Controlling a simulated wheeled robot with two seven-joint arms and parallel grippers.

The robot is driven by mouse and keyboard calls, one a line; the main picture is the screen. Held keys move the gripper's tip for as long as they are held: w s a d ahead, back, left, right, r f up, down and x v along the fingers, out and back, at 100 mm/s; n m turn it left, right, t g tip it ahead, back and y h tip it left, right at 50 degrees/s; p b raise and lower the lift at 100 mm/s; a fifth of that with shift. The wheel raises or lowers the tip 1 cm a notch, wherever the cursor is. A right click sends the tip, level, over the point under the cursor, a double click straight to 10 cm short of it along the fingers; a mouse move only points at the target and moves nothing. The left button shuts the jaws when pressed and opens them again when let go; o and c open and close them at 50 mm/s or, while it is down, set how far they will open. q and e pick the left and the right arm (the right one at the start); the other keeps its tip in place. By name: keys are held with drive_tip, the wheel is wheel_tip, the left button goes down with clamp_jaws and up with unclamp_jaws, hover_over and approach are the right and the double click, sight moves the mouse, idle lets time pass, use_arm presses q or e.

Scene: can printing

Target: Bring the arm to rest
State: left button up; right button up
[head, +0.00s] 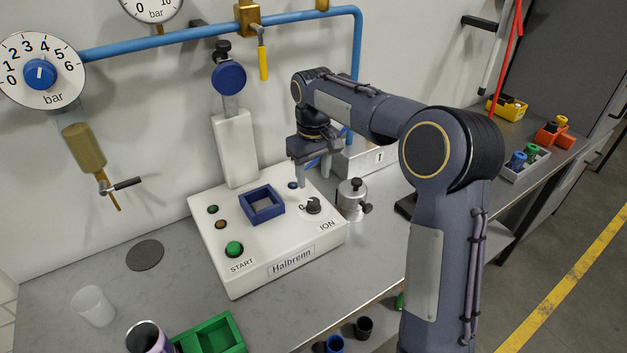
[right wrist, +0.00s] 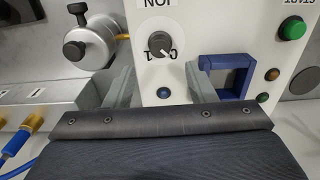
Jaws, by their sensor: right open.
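My right arm reaches in from the right in the head view. Its right gripper (head: 312,174) points down over the back right of the white Halbrenn machine (head: 264,268), near the rotary knob (head: 313,205) and a small blue button (head: 293,185). The jaws are apart with nothing between them. In the right wrist view, the two fingers stand either side of the knob (right wrist: 160,44) and the blue button (right wrist: 163,93); whether they touch the machine cannot be told. A blue square frame (head: 262,203) sits on the machine top. My left gripper does not show.
A metal canister (head: 352,198) stands right of the machine. A clear cup (head: 93,306), a printed can (head: 147,338) and a green holder (head: 211,337) are at the front left. Blue pipe (head: 205,36) and gauges line the wall. Free bench lies around the dark disc (head: 145,255).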

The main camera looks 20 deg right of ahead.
idle(0.4)
drive_tip(key=shift+s+r, duration=0.25)
drive_tip(key=shift+s, duration=0.1)
drive_tip(key=s+a+r+m+t+y, duration=0.1)
drive_tip(key=s+t+y, duration=0.1)
drive_tip(key=s, duration=1)
drive_tip(key=s+a+r+m+t+y, duration=0.1)
drive_tip(key=s+r+t, duration=0.1)
drive_tip(key=s, duration=0.9)
drive_tip(key=s+a+f+m+t, duration=0.1)
drive_tip(key=s+a+f, duration=0.2)
drive_tip(key=s, duration=0.4)
drive_tip(key=shift+s+a+f+t+y, duration=0.2)
drive_tip(key=shift+f+t+y, duration=0.15)
drive_tip(key=shift+f, duration=0.5)
